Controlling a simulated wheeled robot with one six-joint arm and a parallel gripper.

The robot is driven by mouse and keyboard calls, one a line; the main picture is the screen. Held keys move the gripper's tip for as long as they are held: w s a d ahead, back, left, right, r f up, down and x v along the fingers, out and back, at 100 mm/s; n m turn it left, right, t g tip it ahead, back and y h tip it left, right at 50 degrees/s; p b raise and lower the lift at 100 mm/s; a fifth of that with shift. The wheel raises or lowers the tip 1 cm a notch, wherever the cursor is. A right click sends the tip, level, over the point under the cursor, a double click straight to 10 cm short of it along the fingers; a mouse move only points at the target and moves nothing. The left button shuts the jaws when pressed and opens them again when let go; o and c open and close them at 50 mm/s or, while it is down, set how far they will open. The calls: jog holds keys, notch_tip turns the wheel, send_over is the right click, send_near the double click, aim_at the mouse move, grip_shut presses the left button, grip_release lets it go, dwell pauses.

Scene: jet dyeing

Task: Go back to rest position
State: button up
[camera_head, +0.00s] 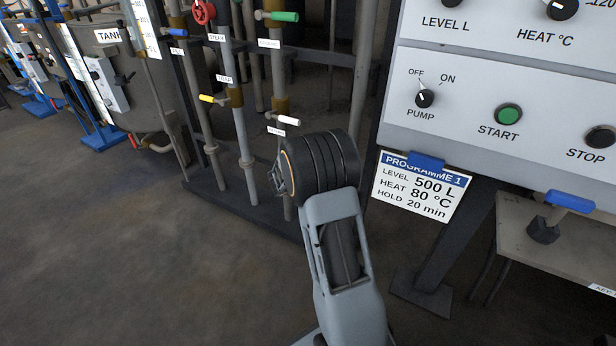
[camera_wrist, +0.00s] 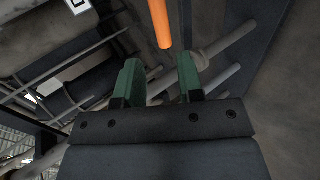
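My gripper (camera_wrist: 161,68) shows in the wrist view with two green fingers spread apart and nothing between them. In the head view my arm reaches up from the bottom centre, and my gripper (camera_head: 277,181) is mostly hidden behind the dark wrist, in front of the pipes. An orange bar (camera_wrist: 160,22) lies beyond the fingertips in the wrist view, narrower than the gap and apart from both fingers.
Vertical pipes carry a white-handled valve (camera_head: 283,119), a green-handled valve (camera_head: 284,16), a yellow-handled valve (camera_head: 212,99) and a red wheel (camera_head: 203,12). A control panel (camera_head: 460,100), programme card (camera_head: 418,187) and grey table (camera_head: 570,250) stand right. Floor at lower left is clear.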

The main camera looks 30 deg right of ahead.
jog(key=shift+s+a+r, duration=0.15)
jog(key=shift+a+r, duration=0.05)
jog(key=shift+a, duration=0.05)
dwell(0.4)
jog(key=s+a+r+m+g+y+p, duration=0.1)
jog(key=s+a+r+p, duration=0.25)
jog(key=r+p, duration=0.4)
jog(key=s+a+r+m+y+p, duration=0.15)
jog(key=s+r+p, duration=0.3)
jog(key=r, duration=0.65)
jog(key=s+a+r+m+g+p, duration=0.1)
jog(key=s+a+r+m+p, duration=0.2)
jog(key=r+p, duration=0.5)
jog(key=s+a+r+y+p, duration=0.3)
jog(key=s+a+r+p, duration=0.4)
jog(key=r, duration=0.2)
jog(key=s+a+r+y+p, duration=0.4)
jog(key=s+a+r+p, duration=0.3)
jog(key=r, duration=0.3)
jog(key=shift+a+p, duration=0.2)
jog(key=shift+p, duration=0.35)
jog(key=shift+o, duration=0.3)
jog(key=shift+r, duration=0.1)
